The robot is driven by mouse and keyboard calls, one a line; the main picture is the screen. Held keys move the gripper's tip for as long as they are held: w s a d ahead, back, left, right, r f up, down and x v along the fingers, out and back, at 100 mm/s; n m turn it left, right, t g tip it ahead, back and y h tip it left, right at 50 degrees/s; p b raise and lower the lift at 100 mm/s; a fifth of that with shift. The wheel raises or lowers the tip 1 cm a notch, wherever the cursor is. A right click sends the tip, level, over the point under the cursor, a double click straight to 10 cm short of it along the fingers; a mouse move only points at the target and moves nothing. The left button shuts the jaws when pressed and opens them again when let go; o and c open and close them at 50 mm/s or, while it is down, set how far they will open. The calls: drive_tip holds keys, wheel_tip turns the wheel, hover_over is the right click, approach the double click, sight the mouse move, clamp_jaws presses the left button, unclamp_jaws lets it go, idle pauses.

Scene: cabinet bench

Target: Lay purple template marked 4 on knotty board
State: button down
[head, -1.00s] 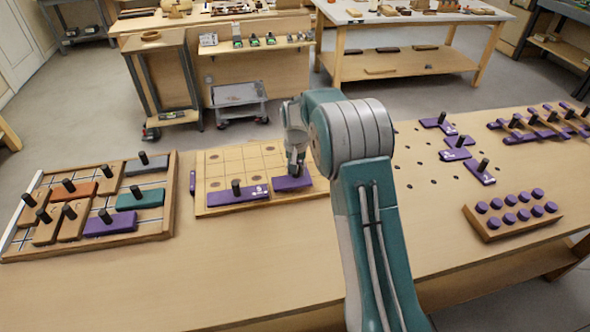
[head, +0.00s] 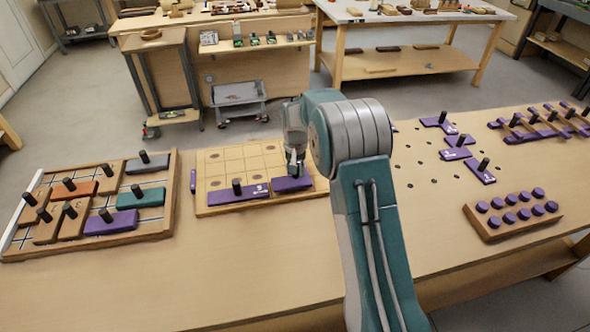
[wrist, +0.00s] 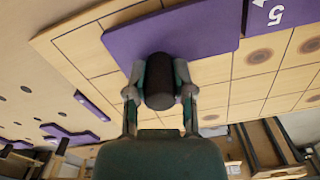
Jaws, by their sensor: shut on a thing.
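My gripper (head: 294,170) is shut on the dark knob (wrist: 160,82) of a purple template (head: 291,184), which also fills the upper middle of the wrist view (wrist: 190,32). The template lies flat at or just above the front right part of the knotty board (head: 228,165), a pale board with a grid and dark round knots. Its number is not visible. A second purple template (head: 238,194) with an upright black knob lies left of it on the board; in the wrist view its mark (wrist: 272,14) looks like a 5. I cannot tell whether the two touch.
A framed tray (head: 165,210) with colored knobbed pieces stands left. A thin purple piece (head: 193,181) is at the board's left edge. Purple templates (head: 457,153) lie right on a drilled area. A block with purple pegs (head: 510,215) and a rack (head: 545,125) stand farther right. The front bench is clear.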

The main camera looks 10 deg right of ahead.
drive_tip(key=shift+f, duration=0.2)
idle(0.5)
drive_tip(key=shift+f, duration=0.35)
drive_tip(key=shift+f, duration=0.25)
idle(1.0)
drive_tip(key=shift+c, duration=2)
unclamp_jaws()
drive_tip(key=shift+o, duration=0.4)
drive_tip(key=o, duration=0.3)
drive_tip(key=shift+r, duration=4)
